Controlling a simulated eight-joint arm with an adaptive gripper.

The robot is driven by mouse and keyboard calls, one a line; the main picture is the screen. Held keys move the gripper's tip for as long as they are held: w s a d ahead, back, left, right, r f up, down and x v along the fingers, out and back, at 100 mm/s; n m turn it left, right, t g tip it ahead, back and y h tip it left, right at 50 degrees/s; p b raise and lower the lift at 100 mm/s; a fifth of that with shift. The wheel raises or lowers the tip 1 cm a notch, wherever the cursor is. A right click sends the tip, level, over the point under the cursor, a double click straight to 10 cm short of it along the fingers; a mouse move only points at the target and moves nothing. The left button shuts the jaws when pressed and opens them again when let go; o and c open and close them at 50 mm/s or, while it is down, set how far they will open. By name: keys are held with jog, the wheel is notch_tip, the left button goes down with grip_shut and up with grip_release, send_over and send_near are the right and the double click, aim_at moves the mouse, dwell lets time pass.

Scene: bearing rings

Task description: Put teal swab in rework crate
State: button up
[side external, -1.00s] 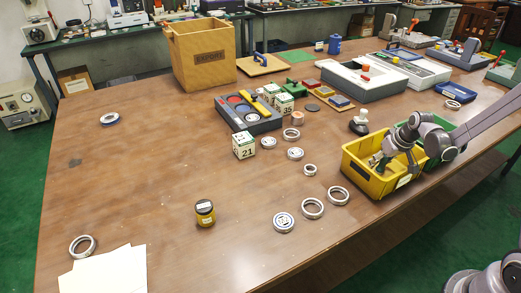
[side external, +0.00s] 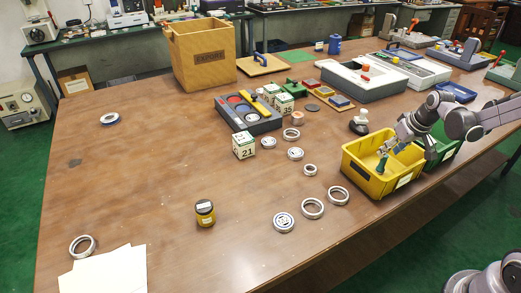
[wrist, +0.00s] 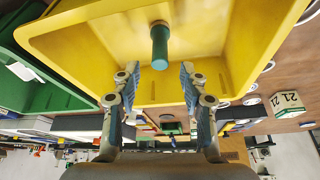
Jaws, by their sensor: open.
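The teal swab (side external: 381,163) is inside the yellow crate (side external: 350,173), below my gripper (side external: 390,146). In the wrist view the swab (wrist: 160,48) appears as a short teal cylinder with a grey end, over the crate's yellow inside. My gripper (wrist: 159,78) is open, with a finger on each side of the swab's line and clear gaps between. I cannot tell whether the swab leans or stands in the crate. The crate's label is too small to read.
A green crate (side external: 441,146) stands right beside the yellow one. Several bearing rings (side external: 313,208) lie left of it, and a dark-based knob (side external: 359,122) stands behind it. The table's left middle is mostly clear.

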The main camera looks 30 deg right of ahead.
jog(key=s+a+r+n+t, duration=0.1)
jog(key=s+a+r, duration=0.2)
jog(key=a, duration=0.3)
jog(key=s+a+r+t, duration=0.1)
jog(key=s+a+r, duration=0.2)
jog(key=a, duration=0.4)
jog(key=s+a+r+n+t+y, duration=0.1)
jog(key=s+a+r, duration=0.2)
jog(key=s+a, duration=0.2)
jog(key=shift+s+a+r+n, duration=0.15)
jog(key=shift+a+r+n, duration=0.2)
jog(key=shift+a, duration=0.5)
